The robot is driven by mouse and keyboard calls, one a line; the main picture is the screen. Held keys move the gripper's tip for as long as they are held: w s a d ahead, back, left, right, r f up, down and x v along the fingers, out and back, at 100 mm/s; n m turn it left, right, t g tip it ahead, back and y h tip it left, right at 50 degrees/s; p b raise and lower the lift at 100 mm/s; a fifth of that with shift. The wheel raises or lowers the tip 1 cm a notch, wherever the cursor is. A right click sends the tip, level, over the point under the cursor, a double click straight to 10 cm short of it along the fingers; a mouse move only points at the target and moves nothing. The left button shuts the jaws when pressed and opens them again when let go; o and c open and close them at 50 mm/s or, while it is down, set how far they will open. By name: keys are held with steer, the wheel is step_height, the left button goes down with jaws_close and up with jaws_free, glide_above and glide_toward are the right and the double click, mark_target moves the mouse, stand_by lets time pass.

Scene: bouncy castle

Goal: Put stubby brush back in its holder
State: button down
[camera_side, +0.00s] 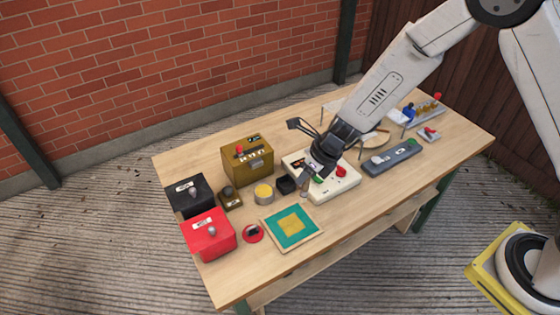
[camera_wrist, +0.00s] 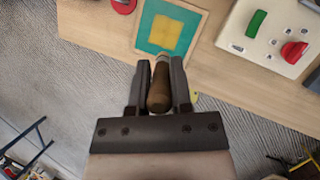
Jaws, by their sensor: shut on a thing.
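My gripper (camera_wrist: 160,85) is shut on the stubby brush (camera_wrist: 159,88), seen as a short brown wooden handle between the fingers in the wrist view. A paler part shows at the handle's far end; the bristles cannot be made out. In the side view my gripper (camera_side: 309,178) is over the front left of the cream switch box, and a small piece of the brush (camera_side: 304,190) shows below the fingers. I cannot tell for sure which thing is the holder. A small black block (camera_side: 286,185) and a round tin with a yellow top (camera_side: 263,193) stand to the left of my gripper.
The cream box (camera_side: 341,187) has a red knob. A teal mat with a yellow square (camera_side: 300,239) lies at the front. Red (camera_side: 208,236), black (camera_side: 188,195) and brown (camera_side: 247,166) boxes stand left; a grey-blue case (camera_side: 391,158) lies right. Bare table shows at the front right.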

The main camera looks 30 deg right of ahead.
steer(key=shift+s+d+r+n, duration=0.1)
steer(key=shift+d+r+n, duration=0.25)
steer(key=shift+d+n, duration=0.45)
steer(key=shift+s+d+r+n, duration=0.15)
steer(key=shift+d+r+n, duration=0.2)
steer(key=shift+d+n, duration=0.4)
steer(key=shift+s+d+r+n, duration=0.1)
steer(key=shift+d+r+n, duration=0.25)
steer(key=shift+d+n, duration=0.4)
steer(key=shift+d, duration=0.1)
steer(key=w+a+f, duration=0.2)
steer(key=w+f, duration=0.7)
steer(key=w, duration=0.4)
steer(key=shift+w+a+f, duration=0.15)
steer(key=shift+f, duration=0.05)
steer(key=shift+w+f, duration=0.15)
steer(key=shift+f, duration=0.75)
steer(key=shift+w+f, duration=0.15)
steer(key=shift+f, duration=0.75)
steer(key=shift+f, duration=0.15)
